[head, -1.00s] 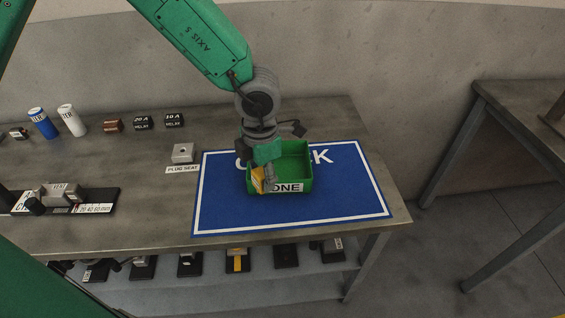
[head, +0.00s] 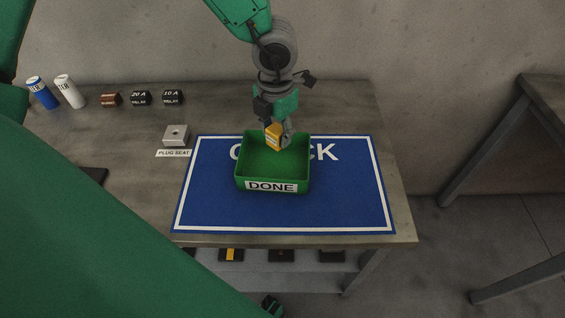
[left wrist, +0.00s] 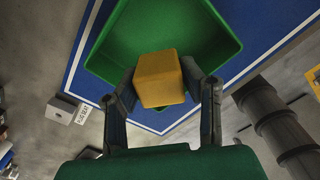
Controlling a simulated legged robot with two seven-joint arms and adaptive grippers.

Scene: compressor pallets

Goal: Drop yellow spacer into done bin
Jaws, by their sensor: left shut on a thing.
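The yellow spacer (head: 273,139) is an orange-yellow block between the fingers of my left gripper (head: 275,133). The gripper is shut on it and points down. The green done bin (head: 241,181), with a white DONE label on its front, stands on the blue mat. In the head view the spacer overlaps the back part of the bin. In the left wrist view the spacer (left wrist: 160,79) is pinched between both fingers, with the green bin (left wrist: 104,51) behind it. Its exact height over the bin floor is hard to tell. My right gripper does not show.
The blue mat (head: 350,205) lies at the table's right end. A grey plug seat block (head: 176,135) sits left of it. Two relays (head: 140,98), a copper-coloured part (head: 111,99) and two filter cans (head: 68,91) stand further left. Another table (head: 540,100) is at right.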

